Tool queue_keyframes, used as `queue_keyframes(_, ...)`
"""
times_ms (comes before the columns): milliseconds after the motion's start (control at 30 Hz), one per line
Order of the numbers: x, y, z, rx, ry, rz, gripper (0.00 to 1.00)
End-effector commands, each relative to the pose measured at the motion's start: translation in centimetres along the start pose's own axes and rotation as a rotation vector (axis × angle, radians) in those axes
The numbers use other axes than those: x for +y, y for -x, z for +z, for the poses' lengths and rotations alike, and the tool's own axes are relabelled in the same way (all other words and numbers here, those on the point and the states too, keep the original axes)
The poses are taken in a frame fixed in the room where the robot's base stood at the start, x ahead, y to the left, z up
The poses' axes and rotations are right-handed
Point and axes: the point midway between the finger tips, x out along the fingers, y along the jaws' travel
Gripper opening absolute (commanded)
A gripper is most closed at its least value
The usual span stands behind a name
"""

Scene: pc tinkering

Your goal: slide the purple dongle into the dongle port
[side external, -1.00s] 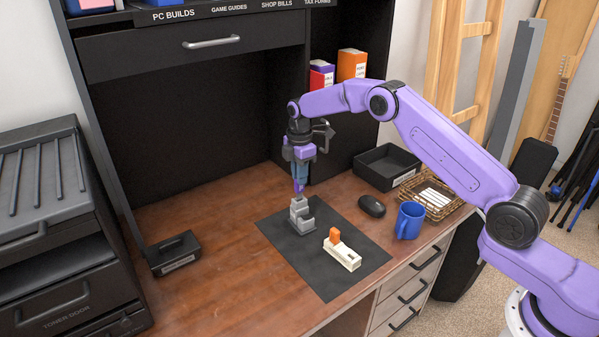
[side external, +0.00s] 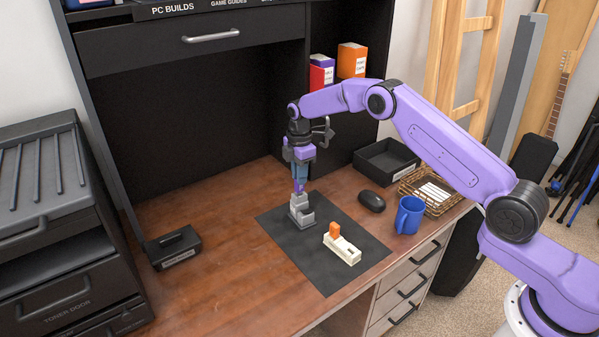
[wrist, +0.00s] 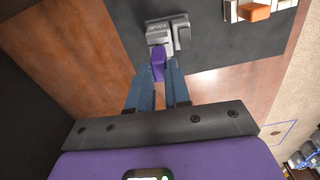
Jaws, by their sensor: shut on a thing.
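My gripper (side external: 300,182) is shut on the purple dongle (wrist: 158,64), which sits between the blue-grey fingertips (wrist: 158,82) in the wrist view. The dongle hangs down from the fingers at the grey stepped block (side external: 302,213) on the dark mat. That block also shows in the wrist view (wrist: 168,34), with a dark label on top; the dongle's end lies at its near edge there. I cannot tell whether the dongle touches the block or has entered the port, as the opening is not visible.
A cream block with an orange piece (side external: 342,246) stands on the mat (side external: 325,278), right of the grey block. A black mouse (side external: 371,201), blue mug (side external: 409,215), wicker basket (side external: 440,208) and black tray (side external: 384,162) lie further right. The desk's left side is mostly clear.

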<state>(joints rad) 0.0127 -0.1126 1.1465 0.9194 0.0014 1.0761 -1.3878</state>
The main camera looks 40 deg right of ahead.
Motion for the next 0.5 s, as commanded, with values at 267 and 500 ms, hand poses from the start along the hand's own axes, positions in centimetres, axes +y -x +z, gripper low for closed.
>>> queue_keyframes(267, 0.00, -0.57, 0.00, 0.000, 0.000, 0.000, 0.00)
queue_keyframes(500, 0.01, -0.66, 0.00, 0.000, 0.000, 0.000, 0.47)
